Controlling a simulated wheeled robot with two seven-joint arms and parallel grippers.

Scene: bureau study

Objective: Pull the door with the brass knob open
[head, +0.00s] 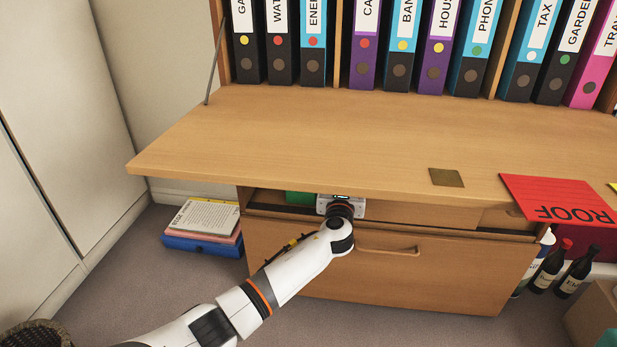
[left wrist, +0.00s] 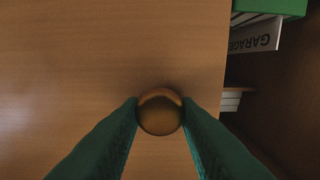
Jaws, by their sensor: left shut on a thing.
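The round brass knob (left wrist: 160,112) sits on a plain wooden door (left wrist: 85,60) in the left wrist view. The green fingers of my left gripper (left wrist: 160,118) are on either side of the knob, shut on it. The door's free edge runs down the right of that view, with a dark compartment showing beyond it. In the head view my left gripper (head: 340,206) reaches under the fold-down flap (head: 330,135), which hides the knob and its fingers. My right gripper is not in view.
A green item (left wrist: 270,7) and a white file marked GARAGE (left wrist: 256,36) are inside the compartment. A drawer (head: 400,280) with a bar handle is below. A red ROOF folder (head: 545,190) overhangs the flap's front edge.

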